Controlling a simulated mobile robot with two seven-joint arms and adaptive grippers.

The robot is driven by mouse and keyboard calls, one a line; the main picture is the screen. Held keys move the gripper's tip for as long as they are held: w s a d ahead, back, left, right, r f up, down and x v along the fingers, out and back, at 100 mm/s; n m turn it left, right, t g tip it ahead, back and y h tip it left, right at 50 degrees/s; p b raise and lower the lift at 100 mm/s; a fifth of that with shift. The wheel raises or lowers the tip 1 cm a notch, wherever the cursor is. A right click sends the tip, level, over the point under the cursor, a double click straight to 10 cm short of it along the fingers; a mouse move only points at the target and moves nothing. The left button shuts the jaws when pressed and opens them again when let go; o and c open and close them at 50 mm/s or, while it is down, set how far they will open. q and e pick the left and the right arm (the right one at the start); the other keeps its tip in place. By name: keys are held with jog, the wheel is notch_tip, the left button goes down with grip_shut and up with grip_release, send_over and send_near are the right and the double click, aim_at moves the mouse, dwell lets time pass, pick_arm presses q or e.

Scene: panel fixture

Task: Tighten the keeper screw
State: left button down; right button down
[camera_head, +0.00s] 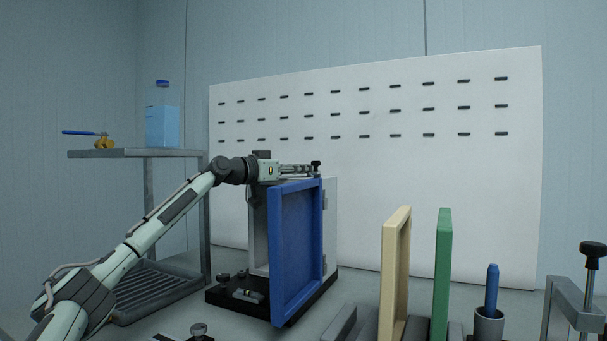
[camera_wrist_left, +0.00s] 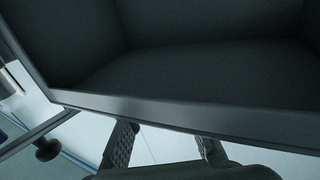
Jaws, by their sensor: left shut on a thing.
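The keeper screw (camera_head: 316,164) shows as a small black knob at the top of the fixture, by the blue panel's upper right corner. My left gripper (camera_head: 313,171) reaches rightward over the blue panel (camera_head: 297,245), its fingers at the knob and shut on it. The panel stands upright on the fixture's black base (camera_head: 240,304). In the left wrist view my fingers (camera_wrist_left: 165,150) come up from the bottom; a dark rim (camera_wrist_left: 180,112) hides their tips and the grip. My right gripper is in neither view.
A cream panel (camera_head: 386,285) and a green panel (camera_head: 442,275) stand at the right, beside a cup (camera_head: 488,325) with a blue-handled tool. A clamp (camera_head: 575,312) is at far right. A shelf (camera_head: 135,153) holds a bottle (camera_head: 162,120). A white slotted board (camera_head: 440,165) stands behind.

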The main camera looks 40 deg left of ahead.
pick_arm(q)
jog(key=shift+f, duration=0.1)
jog(key=c, duration=1.3)
grip_release()
jog(key=shift+s+a, duration=0.1)
jog(key=shift+s, duration=0.05)
